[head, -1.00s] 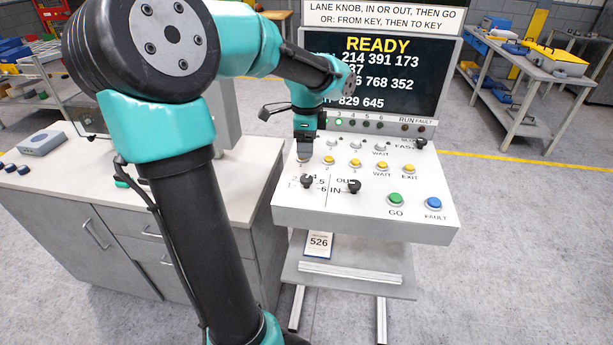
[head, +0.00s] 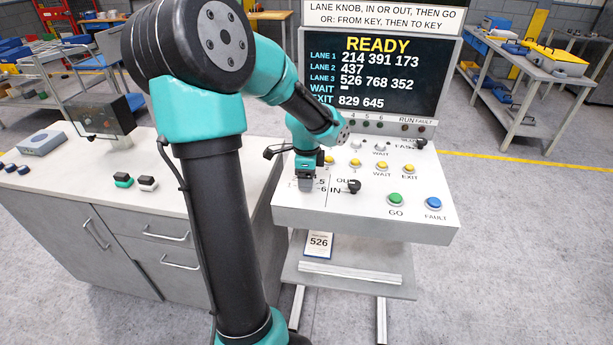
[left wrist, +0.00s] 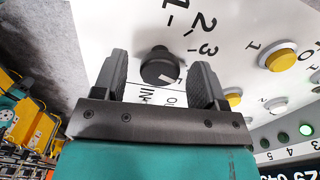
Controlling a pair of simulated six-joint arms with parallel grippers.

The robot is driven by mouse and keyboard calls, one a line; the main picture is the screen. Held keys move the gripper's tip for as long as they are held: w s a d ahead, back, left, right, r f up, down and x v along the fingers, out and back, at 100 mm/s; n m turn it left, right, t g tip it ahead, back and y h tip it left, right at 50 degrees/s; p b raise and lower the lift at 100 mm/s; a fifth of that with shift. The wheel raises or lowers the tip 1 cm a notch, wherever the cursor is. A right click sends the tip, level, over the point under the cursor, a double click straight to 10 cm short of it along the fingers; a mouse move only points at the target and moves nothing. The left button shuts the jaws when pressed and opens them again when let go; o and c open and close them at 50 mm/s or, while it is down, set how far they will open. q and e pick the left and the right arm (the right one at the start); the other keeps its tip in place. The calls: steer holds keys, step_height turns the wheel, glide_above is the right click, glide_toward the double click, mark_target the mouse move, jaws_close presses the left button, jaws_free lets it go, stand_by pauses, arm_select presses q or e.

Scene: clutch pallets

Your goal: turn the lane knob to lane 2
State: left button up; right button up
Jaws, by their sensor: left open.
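The lane knob (left wrist: 158,68) is a round black knob on the sloping white console (head: 420,217). In the left wrist view it sits between the open fingers of my left gripper (left wrist: 160,82), with a gap visible on both sides. The printed numbers 1, 2 and 3 lie beside it. A small pale mark shows on the knob, but I cannot tell which number it points to. In the head view my left gripper (head: 305,184) is over the knob and hides it. My right gripper is not in view.
The black in/out knob (head: 353,186) stands just right of my left gripper. Yellow buttons (head: 355,163) lie behind; the green GO button (head: 396,199) and blue FAULT button (head: 433,203) are at right. The screen (head: 385,75) reads READY.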

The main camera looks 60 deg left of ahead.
arm_select(q)
steer(key=c, duration=0.9)
steer(key=shift+n, duration=0.3)
steer(key=n, duration=1.3)
steer(key=shift+n, duration=0.3)
